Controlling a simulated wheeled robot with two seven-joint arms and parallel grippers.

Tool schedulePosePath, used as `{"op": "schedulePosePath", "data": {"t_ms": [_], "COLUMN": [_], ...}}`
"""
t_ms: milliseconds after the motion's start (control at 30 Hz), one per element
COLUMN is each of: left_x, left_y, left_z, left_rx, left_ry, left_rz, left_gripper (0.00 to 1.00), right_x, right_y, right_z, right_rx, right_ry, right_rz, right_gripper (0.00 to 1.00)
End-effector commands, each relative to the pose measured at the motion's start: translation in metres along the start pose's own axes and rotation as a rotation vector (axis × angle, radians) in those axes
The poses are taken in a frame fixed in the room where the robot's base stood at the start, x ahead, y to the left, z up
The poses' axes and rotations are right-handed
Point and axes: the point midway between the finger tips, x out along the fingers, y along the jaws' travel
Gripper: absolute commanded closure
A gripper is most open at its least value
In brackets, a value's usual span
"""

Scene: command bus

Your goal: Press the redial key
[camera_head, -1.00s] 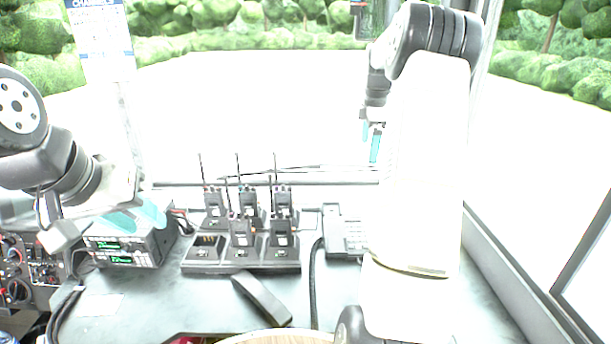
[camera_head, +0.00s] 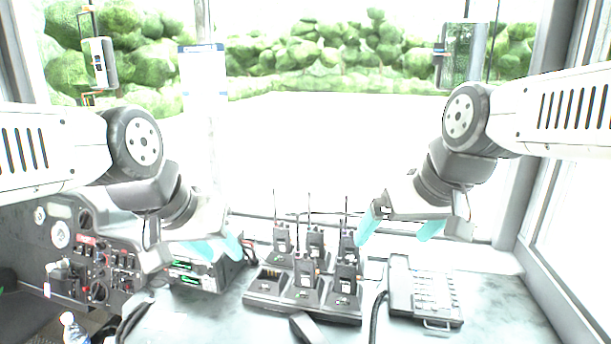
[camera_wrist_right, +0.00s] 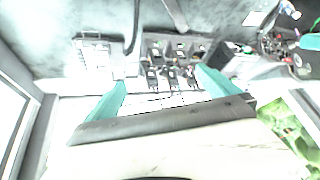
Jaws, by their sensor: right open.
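The desk phone (camera_head: 432,295) sits on the right part of the desk, with rows of pale keys facing up. The keys are too small and washed out to tell which one is redial. The phone also shows at the upper left in the right wrist view (camera_wrist_right: 95,56). My right gripper (camera_head: 391,240) is open and empty, above and behind the phone and radios; its spread teal fingers also show in the wrist view (camera_wrist_right: 162,86). My left gripper (camera_head: 222,256) hangs over the radio unit at left, its teal fingers apart with nothing seen between them.
A charger rack (camera_head: 300,301) with several upright handheld radios stands left of the phone, antennas up. A dark cord (camera_head: 376,318) runs between them. A black handset (camera_head: 304,327) lies in front of the rack. The radio unit (camera_head: 196,274) is at left. Bare desk (camera_head: 497,318) lies right of the phone.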

Motion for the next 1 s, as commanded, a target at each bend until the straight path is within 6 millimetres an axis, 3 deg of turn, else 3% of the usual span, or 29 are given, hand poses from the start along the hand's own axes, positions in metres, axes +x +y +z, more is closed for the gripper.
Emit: {"op": "schedulePosePath", "data": {"t_ms": [133,433,900,933,1000], "left_x": [0.0,0.0,0.0,0.0,0.0], "left_y": [0.0,0.0,0.0,0.0,0.0], "left_z": [0.0,0.0,0.0,0.0,0.0], "left_rx": [0.0,0.0,0.0,0.0,0.0], "left_ry": [0.0,0.0,0.0,0.0,0.0], "left_rz": [0.0,0.0,0.0,0.0,0.0], "left_gripper": [0.64,0.64,0.64,0.64,0.64], "right_x": [0.001,0.002,0.002,0.002,0.002], "right_y": [-0.013,-0.015,-0.014,-0.014,-0.014], "right_z": [0.024,0.029,0.028,0.028,0.028], "right_rx": [0.089,0.111,0.109,0.109,0.109], "right_ry": [0.026,0.028,0.028,0.028,0.028], "right_rz": [-0.02,-0.024,-0.023,-0.023,-0.023], "right_gripper": [0.0,0.02,0.94,1.0,1.0]}}
